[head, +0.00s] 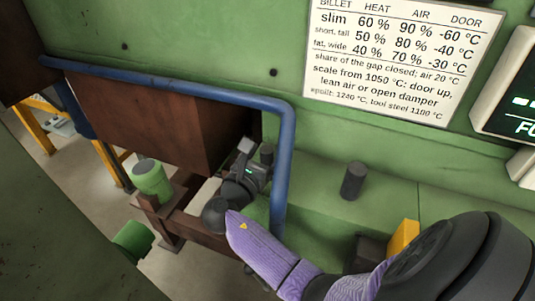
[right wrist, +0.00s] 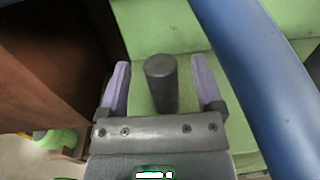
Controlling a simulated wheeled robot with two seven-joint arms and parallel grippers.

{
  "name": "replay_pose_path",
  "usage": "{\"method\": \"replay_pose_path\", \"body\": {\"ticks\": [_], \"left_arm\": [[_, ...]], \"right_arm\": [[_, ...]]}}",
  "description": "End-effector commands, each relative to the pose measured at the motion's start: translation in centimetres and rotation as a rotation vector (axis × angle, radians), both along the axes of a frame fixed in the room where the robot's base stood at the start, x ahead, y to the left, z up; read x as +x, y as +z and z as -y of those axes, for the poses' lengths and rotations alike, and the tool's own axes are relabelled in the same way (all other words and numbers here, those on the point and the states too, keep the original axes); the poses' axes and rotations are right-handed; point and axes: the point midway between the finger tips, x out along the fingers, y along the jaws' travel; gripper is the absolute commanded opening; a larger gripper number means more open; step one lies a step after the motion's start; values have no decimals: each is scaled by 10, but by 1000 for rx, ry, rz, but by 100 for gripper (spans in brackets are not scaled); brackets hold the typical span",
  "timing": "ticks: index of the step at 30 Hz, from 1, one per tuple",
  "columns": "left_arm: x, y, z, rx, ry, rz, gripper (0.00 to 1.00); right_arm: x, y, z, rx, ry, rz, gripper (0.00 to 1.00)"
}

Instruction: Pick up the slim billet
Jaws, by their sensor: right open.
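A slim dark grey cylinder, which looks like the slim billet (right wrist: 161,82), stands upright on the green surface in the right wrist view. In that view my right gripper (right wrist: 160,88) is open, with its two purple fingers on either side of the billet and a visible gap to each. In the head view the billet's dark top (head: 267,152) shows just beyond the gripper, and its lower part is hidden. A second, wider-looking dark cylinder (head: 353,181) stands on the green ledge to the right. My left gripper is not in view.
A blue pipe (head: 286,165) runs down close beside my right gripper. A rusty brown box (head: 165,115) is at its left. A green cylinder (head: 152,178) stands at the left. A yellow block (head: 403,239) is at the right. A billet sign (head: 400,60) hangs above.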

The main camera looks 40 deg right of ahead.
Motion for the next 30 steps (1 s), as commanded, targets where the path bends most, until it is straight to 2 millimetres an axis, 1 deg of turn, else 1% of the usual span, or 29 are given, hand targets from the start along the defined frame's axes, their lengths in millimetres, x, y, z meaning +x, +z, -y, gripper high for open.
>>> {"method": "replay_pose_path", "body": {"ticks": [1, 4, 6, 11, 12, 14, 15, 17, 18, 23, 24, 30], "left_arm": [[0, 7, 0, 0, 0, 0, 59], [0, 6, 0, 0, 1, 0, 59], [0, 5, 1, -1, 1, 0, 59], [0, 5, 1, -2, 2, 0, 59], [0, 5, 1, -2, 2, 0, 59], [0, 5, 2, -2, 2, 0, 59], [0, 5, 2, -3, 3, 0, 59], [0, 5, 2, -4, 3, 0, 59], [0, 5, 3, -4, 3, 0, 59], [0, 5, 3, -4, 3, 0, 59], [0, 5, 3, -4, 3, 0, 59], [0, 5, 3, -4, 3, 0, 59]], "right_arm": [[2, 6, 10, -1, -3, -1, 85], [9, 3, 23, 0, -1, -1, 85], [11, 2, 27, 2, 0, -1, 85], [11, 1, 27, 2, 1, 0, 85], [11, 1, 27, 2, 1, 0, 80], [11, 1, 27, 2, 1, 0, 68], [11, 1, 27, 2, 1, 0, 59], [10, 1, 27, 2, 1, 0, 47], [10, 1, 26, 2, 1, 0, 38], [10, 1, 26, 2, 1, 0, 4], [10, 1, 26, 2, 1, 0, 0], [10, 1, 26, 2, 1, 0, 0]]}}
